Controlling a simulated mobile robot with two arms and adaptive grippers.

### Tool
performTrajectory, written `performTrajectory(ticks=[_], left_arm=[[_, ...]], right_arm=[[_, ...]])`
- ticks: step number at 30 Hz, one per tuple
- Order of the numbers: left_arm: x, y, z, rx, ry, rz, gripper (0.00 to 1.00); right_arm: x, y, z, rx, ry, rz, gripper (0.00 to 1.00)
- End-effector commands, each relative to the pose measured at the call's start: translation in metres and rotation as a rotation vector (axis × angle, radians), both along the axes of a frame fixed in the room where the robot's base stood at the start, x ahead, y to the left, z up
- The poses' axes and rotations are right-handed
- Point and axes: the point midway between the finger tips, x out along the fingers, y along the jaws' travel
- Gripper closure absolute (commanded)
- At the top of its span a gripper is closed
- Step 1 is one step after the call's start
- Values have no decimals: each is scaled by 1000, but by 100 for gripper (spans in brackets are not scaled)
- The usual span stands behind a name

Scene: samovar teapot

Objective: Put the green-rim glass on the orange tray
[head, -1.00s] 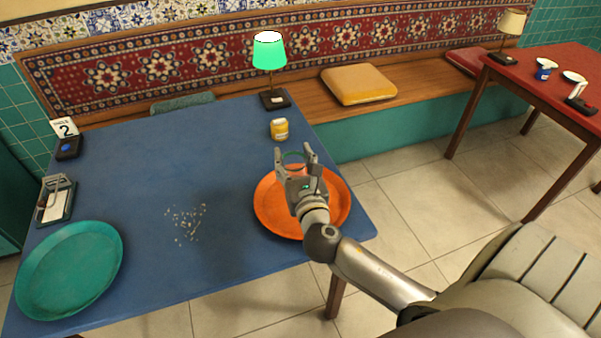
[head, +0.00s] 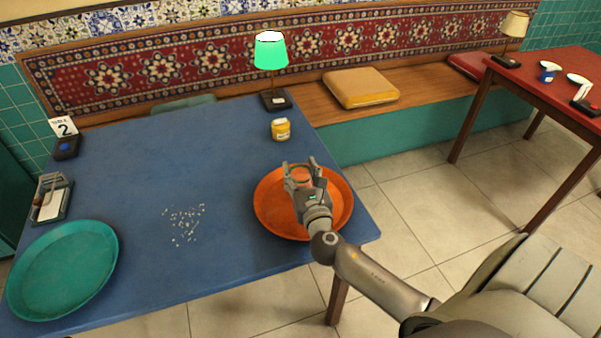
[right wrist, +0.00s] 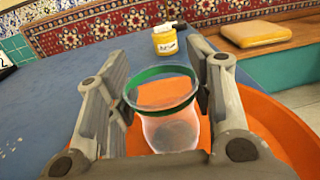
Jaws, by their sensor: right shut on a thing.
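The green-rim glass (right wrist: 168,125) is clear with a green band at its top. It stands upright between the fingers of my right gripper (right wrist: 165,100), which is shut on it. In the head view the right gripper (head: 302,172) is over the orange tray (head: 270,215), and the glass (head: 301,174) shows only as a small rim between the fingers. The orange tray also shows behind and beneath the glass in the right wrist view (right wrist: 275,125). I cannot tell whether the glass bottom touches the tray. My left gripper is not in view.
A yellow jar (head: 281,130) stands behind the tray, near a green lamp (head: 271,60). A teal tray (head: 65,270) lies at the left, with crumbs (head: 184,225) in the middle of the blue table (head: 200,150). The rest of the orange tray looks empty.

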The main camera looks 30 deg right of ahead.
Motion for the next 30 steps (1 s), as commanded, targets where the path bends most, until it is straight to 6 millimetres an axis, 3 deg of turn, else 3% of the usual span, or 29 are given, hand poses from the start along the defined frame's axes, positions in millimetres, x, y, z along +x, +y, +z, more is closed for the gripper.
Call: performTrajectory(ticks=[2, 3, 7, 20, 30], left_arm=[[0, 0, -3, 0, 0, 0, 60], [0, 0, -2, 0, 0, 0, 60], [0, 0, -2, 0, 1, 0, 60], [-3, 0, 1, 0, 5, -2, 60], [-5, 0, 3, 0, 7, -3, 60]], right_arm=[[0, 0, -4, 0, 0, 0, 77], [0, 0, -3, 0, 0, 0, 48], [0, 0, -2, 0, 0, 0, 31], [-3, 1, 1, 1, 2, 1, 30], [-64, 23, 0, 2, 3, 2, 30]])
